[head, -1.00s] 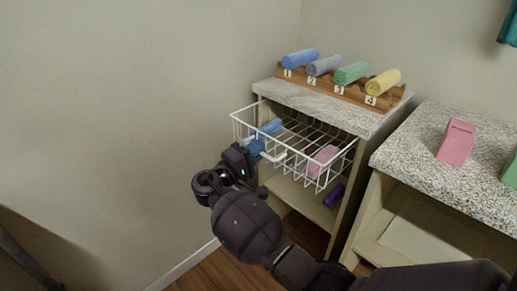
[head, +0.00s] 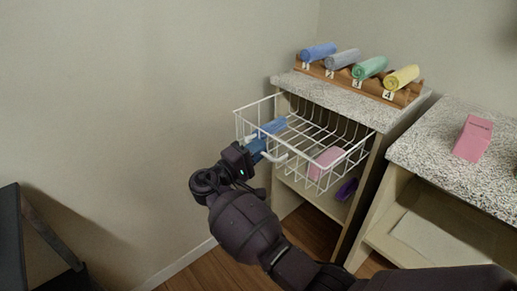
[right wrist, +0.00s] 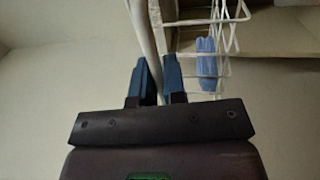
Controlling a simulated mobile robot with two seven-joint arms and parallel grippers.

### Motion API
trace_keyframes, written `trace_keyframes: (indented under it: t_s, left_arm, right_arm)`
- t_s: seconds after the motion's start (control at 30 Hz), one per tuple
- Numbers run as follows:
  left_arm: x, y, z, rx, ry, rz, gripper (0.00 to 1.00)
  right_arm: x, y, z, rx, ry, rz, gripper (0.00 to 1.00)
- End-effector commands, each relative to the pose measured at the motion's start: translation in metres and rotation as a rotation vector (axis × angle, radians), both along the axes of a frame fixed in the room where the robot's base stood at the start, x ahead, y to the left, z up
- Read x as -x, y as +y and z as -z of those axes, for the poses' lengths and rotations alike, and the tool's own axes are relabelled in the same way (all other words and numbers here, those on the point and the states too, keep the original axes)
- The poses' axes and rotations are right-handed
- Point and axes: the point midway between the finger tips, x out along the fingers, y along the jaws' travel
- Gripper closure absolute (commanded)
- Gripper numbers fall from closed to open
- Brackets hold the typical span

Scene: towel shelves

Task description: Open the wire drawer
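The white wire drawer (head: 365,152) stands well out from the cabinet (head: 350,103), under its speckled top. A blue rolled towel (head: 274,125) and a pink one (head: 328,157) lie in it. My right gripper (head: 258,149) is at the drawer's front, at the white handle (head: 274,159). In the right wrist view its blue fingers (right wrist: 158,78) are close together with the white handle bar (right wrist: 143,32) between them. The wire drawer (right wrist: 222,12) and blue towel (right wrist: 206,57) show beyond. My left gripper is not in view.
A purple item (head: 346,188) lies on the shelf below the drawer. A dark object (head: 12,240) stands at far left.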

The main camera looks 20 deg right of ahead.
Motion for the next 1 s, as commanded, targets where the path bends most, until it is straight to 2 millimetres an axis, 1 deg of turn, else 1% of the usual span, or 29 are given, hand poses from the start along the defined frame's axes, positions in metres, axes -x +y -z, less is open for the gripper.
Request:
trace_keyframes:
  t_s: [0.03,0.1,0.13,0.4,0.53,0.67,0.8,1.0]
  left_arm:
    - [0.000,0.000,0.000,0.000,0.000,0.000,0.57]
    - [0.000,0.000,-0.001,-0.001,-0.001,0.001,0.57]
    - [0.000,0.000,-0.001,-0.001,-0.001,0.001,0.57]
    - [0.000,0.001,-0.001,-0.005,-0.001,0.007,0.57]
    - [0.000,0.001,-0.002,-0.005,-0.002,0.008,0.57]
    - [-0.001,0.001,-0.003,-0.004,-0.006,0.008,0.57]
    - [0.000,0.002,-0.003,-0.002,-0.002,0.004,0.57]
    - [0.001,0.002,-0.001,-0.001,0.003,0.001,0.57]
  right_arm:
    - [0.000,0.001,0.001,-0.001,0.001,-0.001,0.81]
    - [0.000,0.000,0.001,-0.001,0.001,-0.001,0.70]
    - [0.000,0.000,0.001,-0.001,0.001,-0.001,0.66]
    - [0.000,0.000,0.000,0.000,0.000,0.000,0.66]
    - [0.002,0.008,0.001,-0.001,0.001,-0.002,0.66]
    - [0.009,0.024,0.004,-0.002,0.001,-0.002,0.66]
    - [0.017,0.049,0.009,-0.002,0.001,-0.003,0.66]
    - [0.029,0.080,0.015,0.000,0.001,-0.002,0.66]
